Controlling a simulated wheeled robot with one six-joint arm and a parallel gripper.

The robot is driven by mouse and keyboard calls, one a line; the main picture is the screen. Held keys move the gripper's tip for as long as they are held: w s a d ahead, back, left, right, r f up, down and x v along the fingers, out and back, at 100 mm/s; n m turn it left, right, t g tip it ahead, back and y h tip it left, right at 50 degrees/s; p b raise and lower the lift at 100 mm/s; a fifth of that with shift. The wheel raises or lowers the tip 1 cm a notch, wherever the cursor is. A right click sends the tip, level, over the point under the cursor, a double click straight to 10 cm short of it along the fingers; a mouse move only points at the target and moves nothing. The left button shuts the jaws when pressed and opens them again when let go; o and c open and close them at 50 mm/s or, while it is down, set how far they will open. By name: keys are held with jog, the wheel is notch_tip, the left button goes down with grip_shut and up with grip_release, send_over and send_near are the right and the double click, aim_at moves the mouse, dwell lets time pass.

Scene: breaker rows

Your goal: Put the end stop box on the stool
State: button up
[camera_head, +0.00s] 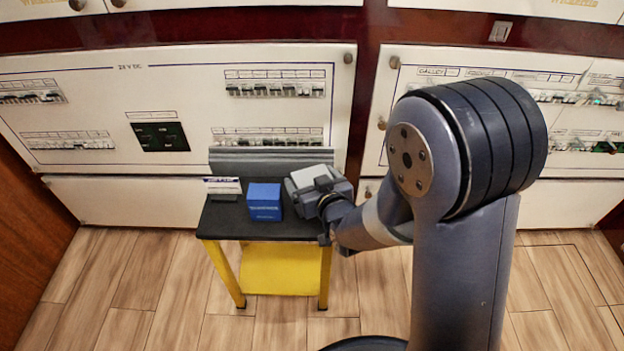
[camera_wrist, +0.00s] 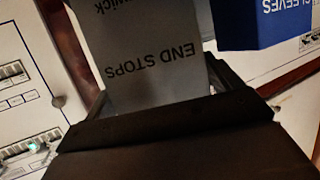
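The grey end stop box (camera_head: 312,176) is at my gripper (camera_head: 320,190), over the right end of the stool's black top (camera_head: 250,229). In the wrist view the box (camera_wrist: 150,55) shows the words "END STOPS" upside down between my fingers, which are shut on it. I cannot tell whether its base touches the stool top. The stool has yellow legs and a yellow lower shelf (camera_head: 285,270). My gripper hides part of the box's lower side.
A blue box (camera_head: 265,200) stands on the stool top, left of the end stop box; the wrist view shows "SLEEVES" on it (camera_wrist: 265,22). A small labelled holder (camera_head: 223,188) stands at the left. A grey ledge (camera_head: 265,160) and breaker panels (camera_head: 95,75) are behind.

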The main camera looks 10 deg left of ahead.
jog(key=shift+o, duration=1.1)
jog(key=shift+r+p, duration=0.25)
jog(key=shift+p, duration=0.15)
jog(key=p+v, duration=0.1)
jog(key=v, duration=1.1)
